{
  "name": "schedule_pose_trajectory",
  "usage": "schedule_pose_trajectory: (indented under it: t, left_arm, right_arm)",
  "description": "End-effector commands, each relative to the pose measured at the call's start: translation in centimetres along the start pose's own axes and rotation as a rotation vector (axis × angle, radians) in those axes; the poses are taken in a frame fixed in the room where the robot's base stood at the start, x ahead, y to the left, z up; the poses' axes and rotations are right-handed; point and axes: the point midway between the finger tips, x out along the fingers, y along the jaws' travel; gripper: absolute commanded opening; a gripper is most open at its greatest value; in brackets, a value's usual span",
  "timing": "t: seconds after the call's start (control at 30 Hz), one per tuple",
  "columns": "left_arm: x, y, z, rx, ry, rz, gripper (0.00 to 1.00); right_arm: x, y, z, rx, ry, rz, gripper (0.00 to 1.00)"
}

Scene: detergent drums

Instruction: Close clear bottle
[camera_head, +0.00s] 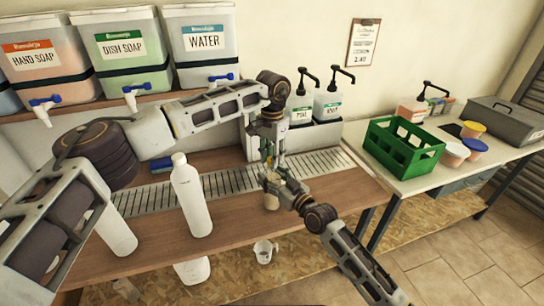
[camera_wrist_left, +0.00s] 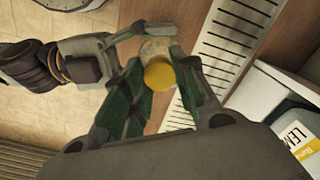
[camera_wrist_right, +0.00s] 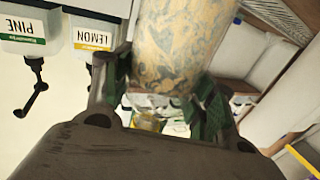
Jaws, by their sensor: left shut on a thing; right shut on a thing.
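The clear bottle (camera_head: 271,200) stands upright at the front edge of the wooden counter in the head view. It fills the top middle of the right wrist view (camera_wrist_right: 180,45), with a mottled pattern showing through it. My right gripper (camera_head: 277,187) is shut around its upper part. A yellow cap (camera_wrist_left: 160,75) is between the fingertips of my left gripper (camera_wrist_left: 162,84), which is shut on it from above. The cap overlaps the bottle's top in the left wrist view; whether it is seated or just above cannot be told. In the head view the fingers largely hide it.
A tall white bottle (camera_head: 190,195) stands on the counter to the left, near my left arm. A metal drip grate (camera_head: 225,182) runs behind. Pump bottles (camera_head: 327,105) stand at the back. A green crate (camera_head: 402,148) and tubs sit on the right table.

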Motion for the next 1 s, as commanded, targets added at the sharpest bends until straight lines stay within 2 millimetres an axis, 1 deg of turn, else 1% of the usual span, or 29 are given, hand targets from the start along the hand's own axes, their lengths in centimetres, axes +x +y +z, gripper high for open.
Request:
schedule_pose_trajectory:
  t: [0.23,0.27,0.3,0.4,0.43,0.77,0.87,1.0]
  left_arm:
    - [0.0,-0.1,0.0,-0.002,0.001,-0.001,0.21]
    - [0.0,-0.1,0.0,-0.002,0.001,-0.001,0.3]
    - [0.0,-0.1,0.0,-0.002,0.001,-0.001,0.35]
    - [0.0,-0.1,0.0,-0.002,0.001,-0.001,0.48]
    - [0.0,0.0,0.0,-0.002,0.001,-0.001,0.49]
    - [-0.1,0.0,0.0,-0.002,0.0,0.0,0.49]
    - [-0.6,0.0,0.0,-0.002,0.001,-0.001,0.49]
    - [-1.8,0.0,0.0,-0.002,0.003,-0.001,0.49]
  right_arm:
    - [0.0,0.0,0.1,0.0,-0.001,0.0,0.0]
    - [0.0,0.0,0.1,0.0,-0.001,0.0,0.0]
    - [0.0,0.0,0.1,0.0,-0.001,0.0,0.0]
    - [0.0,0.0,0.1,0.0,-0.002,0.0,0.0]
    - [0.0,0.0,0.1,0.0,-0.002,0.0,0.0]
    - [0.0,0.0,0.1,0.0,-0.002,0.0,0.0]
    - [0.0,0.0,0.1,0.0,-0.002,0.0,0.0]
    - [0.0,0.0,0.1,0.0,-0.002,0.0,0.0]
